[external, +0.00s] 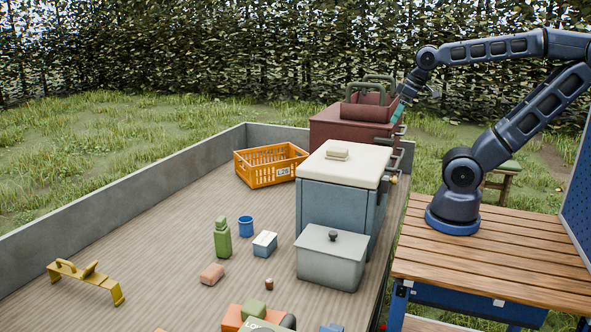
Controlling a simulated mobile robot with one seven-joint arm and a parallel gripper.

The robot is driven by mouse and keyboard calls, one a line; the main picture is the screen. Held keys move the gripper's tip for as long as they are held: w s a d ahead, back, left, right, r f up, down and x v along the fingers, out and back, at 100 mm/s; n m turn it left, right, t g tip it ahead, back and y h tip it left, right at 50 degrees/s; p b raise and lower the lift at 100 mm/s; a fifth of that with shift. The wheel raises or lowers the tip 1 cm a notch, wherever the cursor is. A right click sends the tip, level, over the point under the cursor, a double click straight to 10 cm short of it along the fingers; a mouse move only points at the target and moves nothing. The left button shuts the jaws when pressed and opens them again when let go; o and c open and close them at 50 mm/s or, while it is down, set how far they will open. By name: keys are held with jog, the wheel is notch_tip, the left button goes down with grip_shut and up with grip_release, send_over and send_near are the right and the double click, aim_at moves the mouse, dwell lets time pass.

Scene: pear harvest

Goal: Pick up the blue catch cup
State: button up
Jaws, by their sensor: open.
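The blue catch cup (246,227) is a small blue cylinder standing upright on the wooden floor of the trailer bed, left of centre in the external view. A green bottle (222,238) stands just to its left, and a small blue-and-white box (264,244) sits just to its right and nearer the camera. My gripper (397,112) is open and points downward beside the dark red chest, at upper right. It is far from the cup, with the pale-lidded cooler between them in the picture. Its fingertips are small and partly hard to make out.
The dark red chest (336,129) and an orange crate (270,172) are behind. A pink block (212,274) lies in front.

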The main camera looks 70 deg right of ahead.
jog(key=shift+w, duration=0.15)
jog(key=n+g, duration=0.5)
jog(key=n, duration=1)
send_over(242, 232)
jog(key=w+d, duration=0.2)
jog(key=d, duration=0.1)
notch_tip(242, 232, down, 46)
jog(key=shift+s+a+f, duration=0.1)
jog(key=shift+s+f, duration=0.05)
jog(key=shift+f, duration=2.6)
jog(key=shift+s+f, duration=0.1)
jog(key=shift+f, duration=2.65)
jog(key=shift+c, duration=0.5)
